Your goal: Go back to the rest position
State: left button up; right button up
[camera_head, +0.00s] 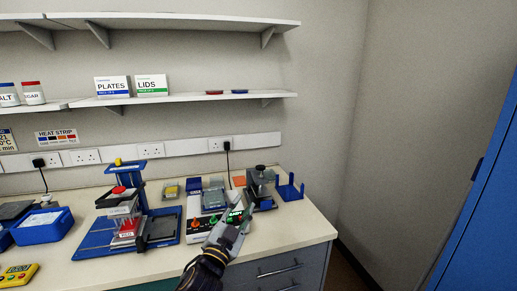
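My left gripper (243,206) reaches up from the bottom middle of the head view, over the front of the bench. Its two grey fingers look apart, with part of a white device showing between them, and I see nothing held. The fingers overlap the white device (197,226) in the picture; whether they touch it I cannot tell. My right gripper is not in view.
A blue box (38,233) and yellow timer (17,275) are at left. Shelves (190,98) hang above.

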pick_arm(q)
jog(key=s+a+f+n+g+y, duration=0.35)
jog(key=a+f, duration=0.25)
jog(key=f, duration=0.3)
jog(key=s+a+f+n+g+y, duration=0.35)
jog(key=a+f, duration=0.25)
jog(key=f, duration=0.4)
jog(key=s+a+f+n+g, duration=0.1)
jog(key=s+a+f+g, duration=0.2)
jog(key=s+f+g, duration=0.5)
jog(key=s+a+f+n+g, duration=0.15)
jog(key=s+f, duration=0.25)
jog(key=s, duration=0.9)
notch_tip(320, 180, down, 33)
jog(key=s+a+m, duration=0.1)
jog(key=s+a, duration=0.1)
jog(key=s+a+f+g, duration=0.1)
jog(key=s+a+f, duration=0.1)
jog(key=s+f, duration=0.7)
jog(key=s+a+f, duration=0.2)
jog(key=s+f, duration=0.8)
jog(key=s, duration=0.2)
jog(key=shift+s+a+f+g, duration=0.15)
jog(key=shift+s+a+g, duration=0.2)
jog(key=shift+s, duration=0.05)
